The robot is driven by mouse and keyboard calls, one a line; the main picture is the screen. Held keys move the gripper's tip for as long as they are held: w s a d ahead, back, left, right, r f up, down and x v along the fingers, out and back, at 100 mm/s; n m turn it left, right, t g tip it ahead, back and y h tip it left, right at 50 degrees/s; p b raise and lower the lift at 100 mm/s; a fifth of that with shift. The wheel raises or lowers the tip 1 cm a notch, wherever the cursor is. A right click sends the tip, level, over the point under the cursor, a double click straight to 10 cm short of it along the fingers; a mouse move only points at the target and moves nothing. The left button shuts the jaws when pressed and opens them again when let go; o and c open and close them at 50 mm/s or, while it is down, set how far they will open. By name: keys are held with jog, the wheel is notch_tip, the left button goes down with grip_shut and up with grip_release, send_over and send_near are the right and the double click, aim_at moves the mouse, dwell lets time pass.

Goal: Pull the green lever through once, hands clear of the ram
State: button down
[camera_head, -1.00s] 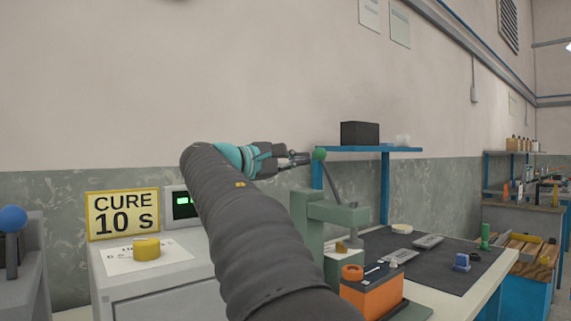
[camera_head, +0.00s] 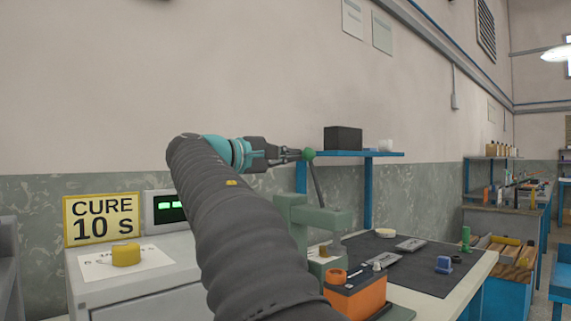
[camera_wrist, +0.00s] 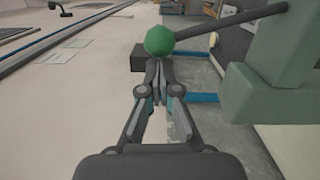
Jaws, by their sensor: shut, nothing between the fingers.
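A green ball knob (camera_head: 309,154) tops a thin dark lever (camera_head: 319,187) that leans up and left from a grey-green press (camera_head: 296,207). My gripper (camera_head: 300,155) is shut, its fingertips at the left side of the knob with nothing held between them. In the wrist view the knob (camera_wrist: 160,40) sits just beyond the closed fingertips (camera_wrist: 157,68); I cannot tell whether they touch. The lever (camera_wrist: 220,24) runs right from it to the press (camera_wrist: 262,85). My arm hides part of the press, and the ram is not clearly seen.
An orange box (camera_head: 358,296) stands in front of the press. A dark mat (camera_head: 415,266) holds small parts and a blue piece (camera_head: 444,264). A blue shelf (camera_head: 385,154) carries a black box (camera_head: 343,138) behind. A yellow "CURE 10 S" sign (camera_head: 103,219) stands left.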

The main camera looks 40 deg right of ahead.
jog(key=s+r+m+b, duration=0.1)
jog(key=s+m+b, duration=0.6)
jog(key=s+m, duration=0.3)
jog(key=shift+s+d+t+y, duration=0.4)
jog(key=shift+s, duration=0.2)
dwell(0.4)
jog(key=shift+r, duration=0.15)
jog(key=w+a+r+p, duration=0.1)
jog(key=a, duration=0.4)
jog(key=w+a+r+p, duration=0.1)
jog(key=a+r+p, duration=0.1)
jog(key=a, duration=0.4)
jog(key=shift+w+r+p, duration=0.25)
jog(key=shift+w+p, duration=0.05)
jog(key=shift+w, duration=0.1)
jog(key=shift+s+d, duration=0.1)
